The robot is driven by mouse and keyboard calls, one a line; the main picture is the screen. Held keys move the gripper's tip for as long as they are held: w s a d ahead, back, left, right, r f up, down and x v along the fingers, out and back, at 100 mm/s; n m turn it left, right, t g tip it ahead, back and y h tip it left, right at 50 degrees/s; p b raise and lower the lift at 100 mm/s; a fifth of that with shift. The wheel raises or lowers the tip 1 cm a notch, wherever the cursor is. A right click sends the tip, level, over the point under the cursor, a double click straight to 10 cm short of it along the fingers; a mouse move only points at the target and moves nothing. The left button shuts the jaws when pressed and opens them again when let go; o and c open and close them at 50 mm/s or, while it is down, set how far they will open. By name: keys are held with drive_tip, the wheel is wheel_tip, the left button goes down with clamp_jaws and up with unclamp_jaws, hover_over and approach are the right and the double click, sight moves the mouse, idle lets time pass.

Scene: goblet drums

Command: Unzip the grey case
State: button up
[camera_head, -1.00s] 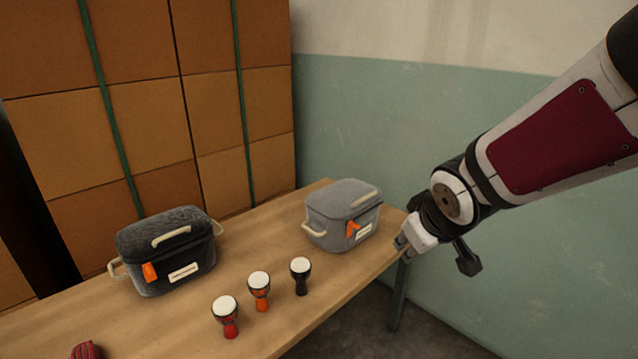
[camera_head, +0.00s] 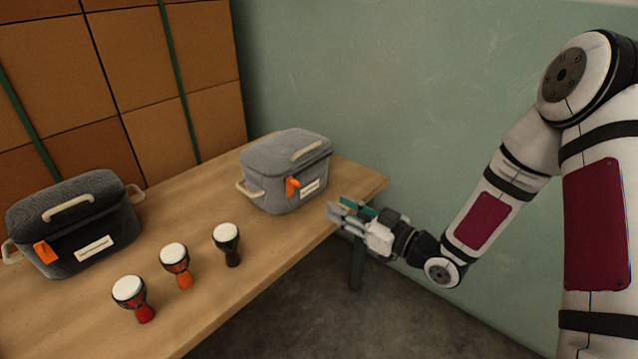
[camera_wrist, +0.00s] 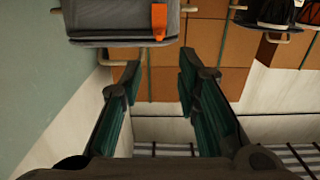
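The grey case (camera_head: 284,172) stands upright on the right part of the table, its lid down. An orange zip pull (camera_head: 293,186) hangs on its front beside a pale label. In the wrist view the grey case (camera_wrist: 115,22) appears at the top, with its orange pull (camera_wrist: 159,20) just above and between my fingers. My gripper (camera_head: 345,208) is at the table's front edge, to the right of and in front of the case, apart from it. In the wrist view my gripper (camera_wrist: 158,72) has its fingers spread with nothing between them.
A darker case (camera_head: 75,225) with its own orange pull stands at the left of the wooden table (camera_head: 215,200). Three goblet drums, red (camera_head: 133,297), orange (camera_head: 177,264) and black (camera_head: 228,243), stand between the cases near the front edge. A wall is behind.

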sight(299, 184)
drive_tip(key=b+x, duration=0.2)
drive_tip(key=x, duration=1.1)
drive_tip(key=shift+w+a+r+b, duration=0.15)
drive_tip(key=shift+w+a+b, duration=0.1)
drive_tip(key=shift+b, duration=0.05)
clamp_jaws()
